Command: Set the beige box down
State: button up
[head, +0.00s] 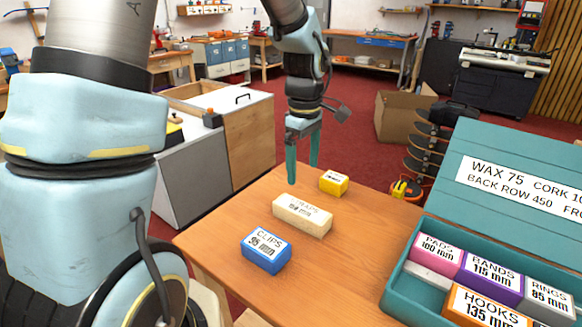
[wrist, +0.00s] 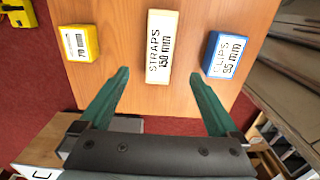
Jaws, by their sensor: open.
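The beige box (head: 302,215) lies on the wooden table between a blue box and a yellow box. In the wrist view the beige box (wrist: 158,47) reads "STRAPS 150 mm" and lies beyond the fingertips, in line with the gap between them. My gripper (head: 303,172) is open and empty, pointing down above the table's far edge, behind the beige box. Its two green fingers (wrist: 165,100) are wide apart in the wrist view and do not touch the box.
The blue CLIPS box (head: 266,251) lies nearer, the small yellow box (head: 333,182) farther. The table's (head: 345,275) middle is clear.

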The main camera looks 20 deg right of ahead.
jog(key=shift+a+r, duration=0.1)
jog(key=s+a+m+t, duration=0.1)
jog(key=s+a+m, duration=0.2)
jog(key=a+m, duration=0.6)
jog(key=a, duration=1.5)
jog(key=shift+a+r+t, duration=0.25)
jog(key=shift+a+t, duration=0.05)
jog(key=shift+a, duration=0.05)
